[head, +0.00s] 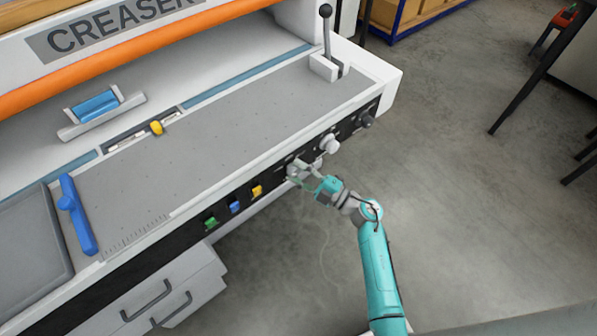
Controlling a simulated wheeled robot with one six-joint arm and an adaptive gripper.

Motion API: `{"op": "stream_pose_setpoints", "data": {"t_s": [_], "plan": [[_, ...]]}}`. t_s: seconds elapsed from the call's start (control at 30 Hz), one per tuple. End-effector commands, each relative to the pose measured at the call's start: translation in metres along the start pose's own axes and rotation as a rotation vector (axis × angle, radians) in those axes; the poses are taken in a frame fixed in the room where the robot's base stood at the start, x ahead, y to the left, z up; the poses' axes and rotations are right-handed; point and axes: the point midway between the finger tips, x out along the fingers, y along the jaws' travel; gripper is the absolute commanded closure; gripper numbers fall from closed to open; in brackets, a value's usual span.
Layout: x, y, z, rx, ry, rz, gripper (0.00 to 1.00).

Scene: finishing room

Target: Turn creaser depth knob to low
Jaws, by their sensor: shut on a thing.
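The creaser (190,150) fills the left and middle of the head view, with a dark control panel along its front edge. My gripper (296,169) is at this panel, shut on a knob just right of the coloured switches. The gripper hides most of that knob, so its pointer and setting cannot be seen. A white knob (329,144) and a dark grey knob (367,121) sit farther right on the panel, apart from my gripper. The panel labels are too small to read, so I cannot tell which is the depth knob by name.
Yellow (257,191), blue (235,207) and green (211,222) switches lie just left of my gripper. A black-knobbed lever (327,35) stands at the bed's far end. A blue handle (77,214) lies near the left. Open floor (450,190) spreads to the right.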

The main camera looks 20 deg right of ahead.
Motion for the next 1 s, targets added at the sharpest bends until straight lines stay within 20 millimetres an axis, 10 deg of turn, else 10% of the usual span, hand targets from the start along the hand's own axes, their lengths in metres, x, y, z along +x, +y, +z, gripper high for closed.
{"op": "stream_pose_setpoints", "data": {"t_s": [0.13,0.17,0.27,0.67,1.0], "plan": [[0.0,-0.001,0.0,0.002,0.001,-0.001,0.92],[0.0,-0.001,0.0,0.002,0.001,-0.001,0.55],[0.0,-0.001,0.0,0.002,0.001,-0.001,0.33],[-0.006,0.0,0.001,0.002,-0.002,0.001,0.33],[-0.064,0.0,0.001,0.002,-0.005,0.002,0.33]]}}
